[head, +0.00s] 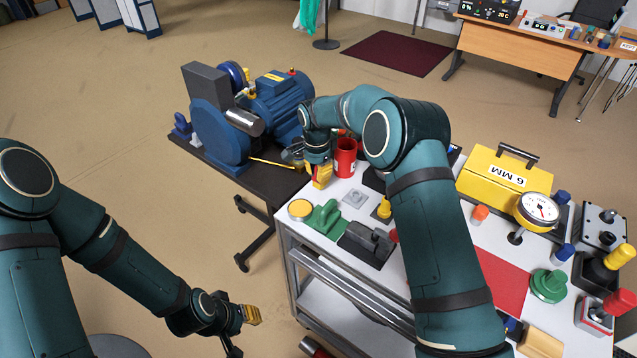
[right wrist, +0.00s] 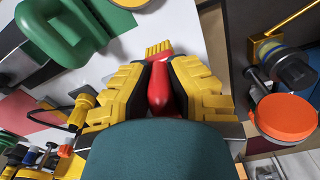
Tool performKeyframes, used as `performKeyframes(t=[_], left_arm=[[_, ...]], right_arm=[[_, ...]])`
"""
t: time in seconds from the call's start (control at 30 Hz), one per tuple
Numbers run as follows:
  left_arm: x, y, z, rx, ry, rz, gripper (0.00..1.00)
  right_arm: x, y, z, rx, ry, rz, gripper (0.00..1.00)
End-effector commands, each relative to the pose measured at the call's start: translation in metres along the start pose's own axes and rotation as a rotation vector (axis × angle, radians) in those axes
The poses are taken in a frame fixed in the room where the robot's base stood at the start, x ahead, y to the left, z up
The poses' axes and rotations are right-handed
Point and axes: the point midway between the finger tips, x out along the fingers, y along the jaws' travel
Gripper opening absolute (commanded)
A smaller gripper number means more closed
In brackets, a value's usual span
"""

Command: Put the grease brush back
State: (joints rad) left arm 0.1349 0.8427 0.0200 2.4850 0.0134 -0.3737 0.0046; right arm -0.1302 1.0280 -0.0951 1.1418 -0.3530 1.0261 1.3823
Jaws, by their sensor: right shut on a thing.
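The grease brush is held in my right gripper (head: 321,176). In the right wrist view its red handle (right wrist: 160,88) lies between the yellow and black fingers, and its yellow bristles (right wrist: 159,48) stick out beyond the fingertips. The fingers are shut on the handle. In the head view I cannot make the brush out clearly. My right gripper is at the trolley's far left edge, just left of a red cup (head: 345,160). My left gripper (head: 251,315) is low at the left of the trolley, over the floor; its finger gap is not clear.
A yellow-rimmed tin (head: 300,209), a green tool (head: 321,221) and a dark grey block (head: 368,242) stand on the white trolley top (head: 290,232). A blue motor-driven machine (head: 278,103) stands on a dark bench left of my right gripper. A yellow box (head: 500,182) stands farther right.

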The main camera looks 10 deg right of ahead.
Motion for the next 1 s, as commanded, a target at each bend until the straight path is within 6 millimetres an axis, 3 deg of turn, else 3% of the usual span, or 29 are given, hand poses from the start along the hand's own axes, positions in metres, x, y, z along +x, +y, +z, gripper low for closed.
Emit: performKeyframes(t=[0.3,0.7,0.73,0.8,1.0], left_arm=[[0.0,0.0,0.0,0.0,0.0,0.0,0.34],[0.004,-0.001,0.001,0.0,0.0,0.0,0.34],[0.004,-0.001,0.001,0.0,0.0,-0.001,0.34],[0.003,-0.001,0.001,0.0,0.0,-0.001,0.34],[0.003,-0.001,0.0,0.0,0.0,-0.001,0.34]], right_arm=[[0.036,0.0,0.001,0.0,0.0,0.002,0.0],[0.042,0.0,0.001,0.0,0.001,0.0,0.0],[0.042,0.0,0.001,0.0,0.0,0.0,0.2],[0.041,0.0,0.001,0.0,0.0,0.0,0.37],[0.041,0.0,0.001,0.0,0.0,0.001,0.37]])
